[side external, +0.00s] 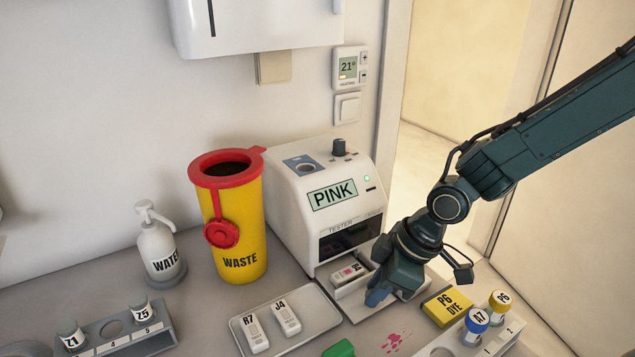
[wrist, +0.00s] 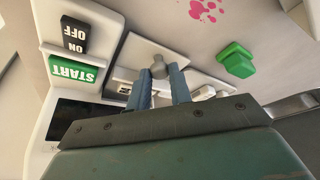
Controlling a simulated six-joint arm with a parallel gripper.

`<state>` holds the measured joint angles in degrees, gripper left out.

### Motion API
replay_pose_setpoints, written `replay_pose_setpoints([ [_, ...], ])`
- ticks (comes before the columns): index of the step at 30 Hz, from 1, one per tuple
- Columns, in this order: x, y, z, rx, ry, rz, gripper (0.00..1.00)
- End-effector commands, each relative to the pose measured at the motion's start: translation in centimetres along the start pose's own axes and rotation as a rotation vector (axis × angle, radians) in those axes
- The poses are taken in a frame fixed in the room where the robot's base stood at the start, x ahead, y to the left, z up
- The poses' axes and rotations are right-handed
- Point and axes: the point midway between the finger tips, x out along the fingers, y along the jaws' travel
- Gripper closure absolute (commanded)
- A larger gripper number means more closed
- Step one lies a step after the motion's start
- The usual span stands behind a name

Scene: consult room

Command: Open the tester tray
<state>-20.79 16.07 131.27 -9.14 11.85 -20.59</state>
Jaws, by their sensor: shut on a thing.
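The white tester (side external: 290,210) stands against the wall, its screen reading PINK and a small green light lit. Its tray (side external: 352,290) is out in front of the dark slot, with a white cassette (side external: 347,274) lying in it; the cassette's label is partly hidden. My gripper (side external: 376,297) is low at the tray's front end. In the wrist view, my gripper's blue fingers (wrist: 160,82) are shut on the grey tray knob (wrist: 158,66). The green START button (wrist: 75,70) and black ON switch (wrist: 73,38) also show there.
A tray (side external: 290,342) with cassettes R7 and J4 lies left of the tester's front. A yellow P6 dye box (side external: 447,306) and a bottle rack (side external: 470,345) stand close to the right. A green object (wrist: 237,62) and pink stain (side external: 396,342) are in front. The waste bin (side external: 235,235) is left.

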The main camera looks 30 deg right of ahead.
Motion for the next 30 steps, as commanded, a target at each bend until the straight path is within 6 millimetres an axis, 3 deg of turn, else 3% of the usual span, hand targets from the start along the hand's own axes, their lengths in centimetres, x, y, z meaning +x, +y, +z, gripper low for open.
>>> replay_pose_setpoints([
  [7, -0.9, -2.4, 2.1, -0.004, 0.002, -0.003, 1.00],
  [18, -1.0, -2.7, 2.4, -0.003, 0.003, -0.002, 1.00],
  [19, -1.0, -2.7, 2.4, -0.003, 0.003, -0.002, 0.77],
  [22, -1.0, -2.7, 2.4, -0.002, 0.003, -0.002, 0.58],
  [30, -1.0, -2.6, 2.4, -0.002, 0.002, -0.001, 0.58],
])
